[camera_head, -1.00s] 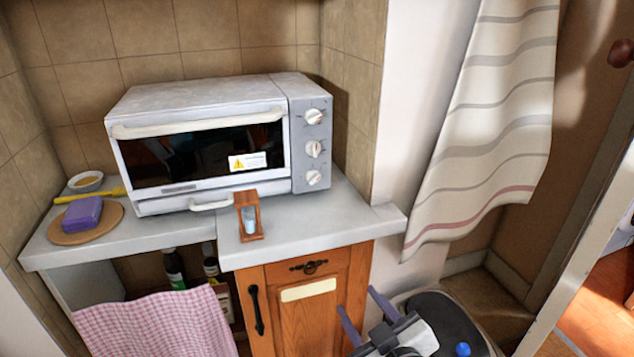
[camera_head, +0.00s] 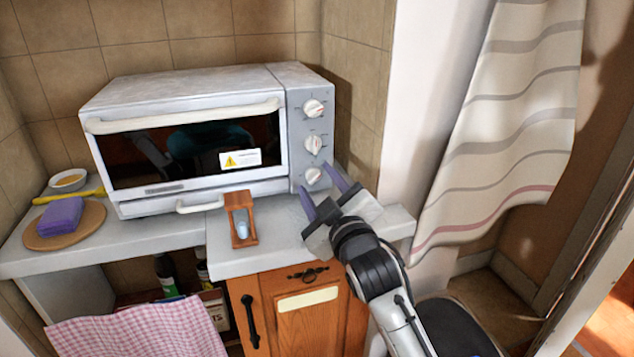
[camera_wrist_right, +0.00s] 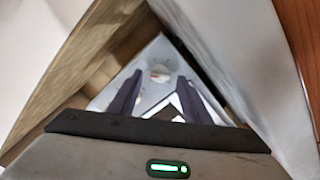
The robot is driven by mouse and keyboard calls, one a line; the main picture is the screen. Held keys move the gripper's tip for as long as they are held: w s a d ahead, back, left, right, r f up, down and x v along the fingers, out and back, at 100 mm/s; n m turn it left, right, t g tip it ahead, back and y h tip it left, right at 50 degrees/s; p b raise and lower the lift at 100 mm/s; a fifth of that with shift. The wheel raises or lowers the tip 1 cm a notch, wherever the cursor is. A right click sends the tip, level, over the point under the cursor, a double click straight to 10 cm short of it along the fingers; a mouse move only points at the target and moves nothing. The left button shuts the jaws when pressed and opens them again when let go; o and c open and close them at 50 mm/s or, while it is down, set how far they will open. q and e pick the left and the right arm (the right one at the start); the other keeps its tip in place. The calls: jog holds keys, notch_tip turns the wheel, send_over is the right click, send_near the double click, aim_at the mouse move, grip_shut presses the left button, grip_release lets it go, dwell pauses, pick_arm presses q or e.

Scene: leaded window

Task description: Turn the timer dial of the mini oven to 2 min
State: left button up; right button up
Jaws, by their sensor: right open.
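The white mini oven (camera_head: 185,90) stands on the counter with its glass door shut. Its right-hand panel carries three round dials in a column: the top dial (camera_head: 314,108), the middle dial (camera_head: 314,145) and the bottom dial (camera_head: 314,175). Their printed marks are too small to read. My right gripper (camera_head: 323,182) is open and empty, in front of the panel near the bottom dial. I cannot tell whether it touches it. In the right wrist view, a dial (camera_wrist_right: 159,73) shows between and beyond the open fingers (camera_wrist_right: 155,98). My left gripper is not in view.
A wooden hourglass (camera_head: 240,220) stands on the counter (camera_head: 275,255) before the oven, left of my right gripper. A purple sponge (camera_head: 60,216) lies on a round board at the left. A striped curtain (camera_head: 510,120) hangs at the right.

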jog(key=shift+w+a, duration=0.2)
jog(key=shift+w, duration=0.35)
jog(key=c, duration=1)
jog(key=shift+r+m+p, duration=0.15)
jog(key=shift+m+p, duration=0.15)
jog(key=shift+p, duration=0.35)
jog(key=shift+c, duration=0.2)
jog(key=o, duration=1)
jog(key=shift+o, duration=0.2)
